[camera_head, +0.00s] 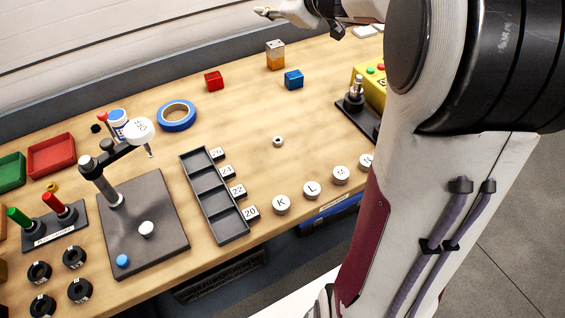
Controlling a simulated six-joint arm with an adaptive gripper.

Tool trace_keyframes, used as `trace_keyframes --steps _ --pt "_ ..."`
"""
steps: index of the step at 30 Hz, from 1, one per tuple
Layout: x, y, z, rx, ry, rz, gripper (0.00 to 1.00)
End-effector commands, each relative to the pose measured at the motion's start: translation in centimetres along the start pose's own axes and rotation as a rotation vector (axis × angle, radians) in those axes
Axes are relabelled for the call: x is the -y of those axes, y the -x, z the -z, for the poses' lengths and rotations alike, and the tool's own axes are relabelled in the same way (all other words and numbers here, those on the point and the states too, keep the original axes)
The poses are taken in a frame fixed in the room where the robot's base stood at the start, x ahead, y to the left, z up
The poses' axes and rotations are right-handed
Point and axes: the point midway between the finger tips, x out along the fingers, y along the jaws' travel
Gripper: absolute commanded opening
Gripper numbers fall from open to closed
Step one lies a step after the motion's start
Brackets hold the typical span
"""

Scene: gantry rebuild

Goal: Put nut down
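A small silvery ring-shaped piece, which looks like a nut (278,141), lies on the open wood in the middle of the table. What looks like my gripper (262,12) is at the top edge, above the far side of the table and well away from both rings. It is small and partly cut off, so its fingers and anything in them cannot be made out.
A black compartment tray (238,229) with numbered blocks stands at centre. Left of it is a dark plate (170,213) with a post and arm. Lettered round caps (281,204) line the front edge. Blue tape (177,116) and coloured blocks (293,79) lie behind. Wood around the silvery ring is clear.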

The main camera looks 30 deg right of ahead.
Motion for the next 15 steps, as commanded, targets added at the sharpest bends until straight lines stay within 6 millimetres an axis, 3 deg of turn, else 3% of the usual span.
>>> trace_keyframes --steps 3,8,15 --pt "-1.0 1.8 1.7 0.031 -0.04 -0.1 0.33" --pt "-1.4 4.6 2.5 0.093 -0.116 -0.208 0.33" --pt "0.5 9.3 1.9 0.212 -0.263 -0.298 0.33"
